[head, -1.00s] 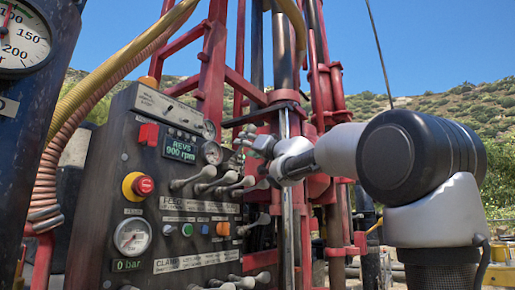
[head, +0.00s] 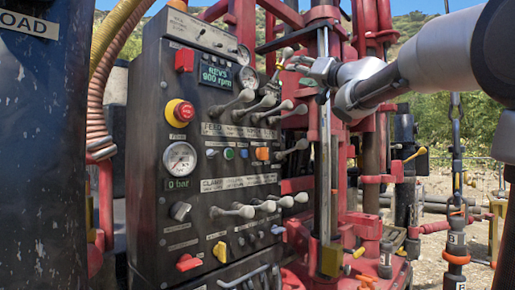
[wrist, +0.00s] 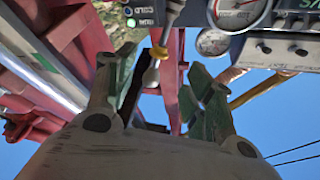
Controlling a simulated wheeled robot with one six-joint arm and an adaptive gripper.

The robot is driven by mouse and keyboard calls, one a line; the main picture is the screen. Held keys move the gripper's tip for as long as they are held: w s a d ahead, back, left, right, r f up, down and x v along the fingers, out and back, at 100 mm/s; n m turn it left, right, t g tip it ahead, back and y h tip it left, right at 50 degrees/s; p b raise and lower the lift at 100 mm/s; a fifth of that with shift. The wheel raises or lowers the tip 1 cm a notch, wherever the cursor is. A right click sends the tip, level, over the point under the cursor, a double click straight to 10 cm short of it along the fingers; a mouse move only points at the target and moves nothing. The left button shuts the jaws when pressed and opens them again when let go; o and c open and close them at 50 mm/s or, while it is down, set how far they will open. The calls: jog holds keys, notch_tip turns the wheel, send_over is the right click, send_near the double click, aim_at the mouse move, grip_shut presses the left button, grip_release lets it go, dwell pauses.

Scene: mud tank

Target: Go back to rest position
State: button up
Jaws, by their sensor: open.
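My gripper (head: 291,66) is raised at the upper right of the control panel (head: 187,90) in the head view, in front of the red drill mast (head: 376,108). In the wrist view its two fingers (wrist: 160,92) stand apart, with no object clamped between them. A lever with a pale knob (wrist: 151,76) shows in the gap between the fingers in that picture; I cannot tell how near it is.
A dark scratched cabinet (head: 40,160) fills the left edge. Ribbed and yellow hoses (head: 103,90) hang behind it. A vertical steel rod (head: 324,170) stands right of the panel. A cable with an orange-ringed fitting (head: 456,240) hangs at the right. Open gravel (head: 432,245) lies beyond.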

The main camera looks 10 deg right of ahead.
jog(key=s+d+f+m+g+h, duration=0.1)
jog(key=s+d+f+g+h, duration=0.15)
jog(key=f, duration=0.65)
jog(key=s+d+f+m+g+h, duration=0.1)
jog(key=s+d+f+g+h, duration=0.2)
jog(key=f, duration=0.6)
jog(key=s+d+f+m+g+h, duration=0.1)
jog(key=s+d+f+g+h, duration=0.2)
jog(key=f, duration=0.5)
jog(key=s+a+f+n+g, duration=0.2)
jog(key=s+f+g, duration=0.2)
jog(key=s+f, duration=0.6)
jog(key=s+a+f+n+g+y, duration=0.1)
jog(key=s+f+g, duration=0.3)
jog(key=s+f, duration=0.7)
notch_tip(320, 180, down, 5)
jog(key=shift+s+a+r+n, duration=0.15)
jog(key=shift+s+a+n, duration=0.2)
jog(key=shift+n, duration=0.25)
